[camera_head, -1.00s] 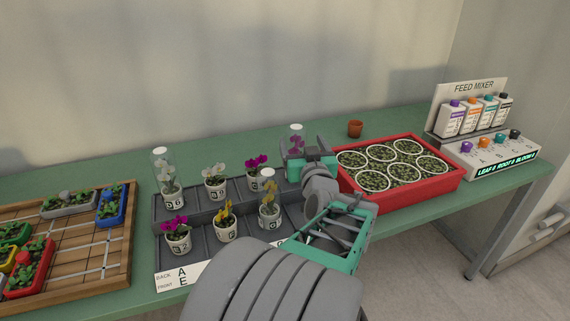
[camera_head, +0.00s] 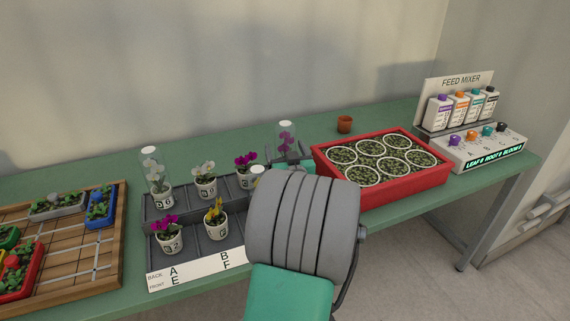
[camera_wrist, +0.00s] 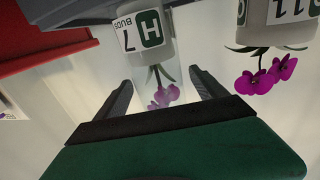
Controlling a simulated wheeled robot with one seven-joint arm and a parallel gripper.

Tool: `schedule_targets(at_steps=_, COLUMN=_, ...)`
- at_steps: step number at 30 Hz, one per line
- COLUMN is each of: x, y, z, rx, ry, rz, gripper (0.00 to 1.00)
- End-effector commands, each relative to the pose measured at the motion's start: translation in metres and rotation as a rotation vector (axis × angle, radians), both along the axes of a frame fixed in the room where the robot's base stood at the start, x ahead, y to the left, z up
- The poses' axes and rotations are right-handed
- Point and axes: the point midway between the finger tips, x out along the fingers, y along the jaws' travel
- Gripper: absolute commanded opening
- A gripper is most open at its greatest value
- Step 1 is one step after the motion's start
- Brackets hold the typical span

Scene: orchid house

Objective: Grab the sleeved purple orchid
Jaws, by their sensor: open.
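The sleeved purple orchid (camera_head: 287,137) stands at the back right of the grey tray, in a clear sleeve. In the wrist view, which is upside down, its white pot (camera_wrist: 144,36) reads H, 7 and BUDS, and its purple flowers (camera_wrist: 165,96) show through the sleeve. My gripper (camera_wrist: 160,84) is open, with one finger on each side of the sleeve in that picture. I cannot tell how far the sleeve reaches between the fingers. In the head view my arm hides most of the gripper and the orchid's pot.
A bare purple orchid (camera_head: 246,161) stands just left of the sleeved one. More potted orchids, some sleeved, stand in the grey tray (camera_head: 187,208). A red crate (camera_head: 413,190) of seedling pots sits close on the right. A small terracotta pot (camera_head: 345,125) stands behind it.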

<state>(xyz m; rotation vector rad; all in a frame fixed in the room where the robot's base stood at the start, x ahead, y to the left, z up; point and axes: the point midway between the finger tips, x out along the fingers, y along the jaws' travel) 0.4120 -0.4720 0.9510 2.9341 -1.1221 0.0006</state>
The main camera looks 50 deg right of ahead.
Motion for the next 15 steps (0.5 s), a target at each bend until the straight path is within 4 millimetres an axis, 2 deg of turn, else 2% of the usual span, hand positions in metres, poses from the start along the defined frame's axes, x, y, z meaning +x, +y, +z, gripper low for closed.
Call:
schedule_targets(at_steps=2, x=-0.0002, y=0.0001, z=-0.0002, rx=0.0, ry=0.0, rz=0.0, gripper=0.79)
schedule_targets(at_steps=15, x=-0.0003, y=0.0004, z=-0.0001, rx=0.0, ry=0.0, rz=0.0, gripper=0.43)
